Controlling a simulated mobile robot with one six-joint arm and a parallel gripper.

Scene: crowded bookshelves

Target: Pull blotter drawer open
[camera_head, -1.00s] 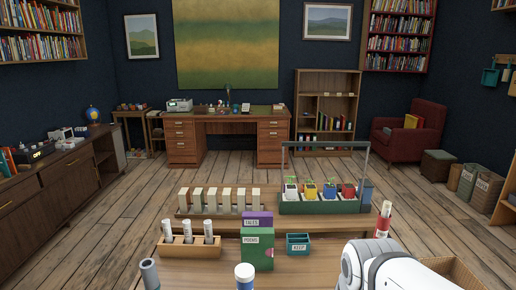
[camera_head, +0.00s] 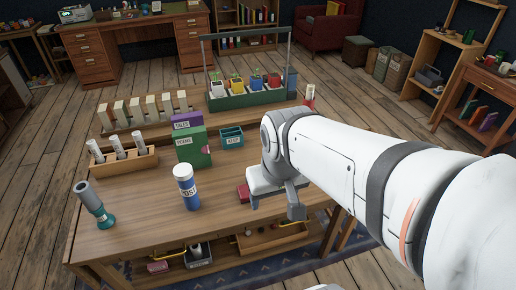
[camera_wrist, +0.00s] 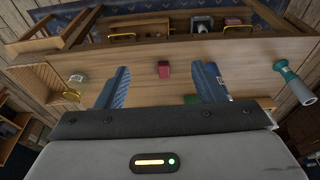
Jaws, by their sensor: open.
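The wooden work table (camera_head: 140,215) has shallow wooden compartments under its front edge, with yellow handles. One handle (camera_head: 294,227) is on the right and another is on the left. In the wrist view the handles show at left (camera_wrist: 122,37) and right (camera_wrist: 237,29), beyond the table's edge. I cannot read which compartment is the blotter drawer. My gripper (camera_head: 275,205) hangs over the table's front right part, apart from the handles. In the wrist view my gripper (camera_wrist: 161,86) is open and empty, with its two fingers wide apart.
A small red block (camera_head: 242,192) lies beside my gripper. A blue bottle (camera_head: 186,187), a grey-teal tool (camera_head: 94,204), a green box (camera_head: 193,148) and a teal bin (camera_head: 231,136) stand on the table. A planter rack (camera_head: 245,96) is behind.

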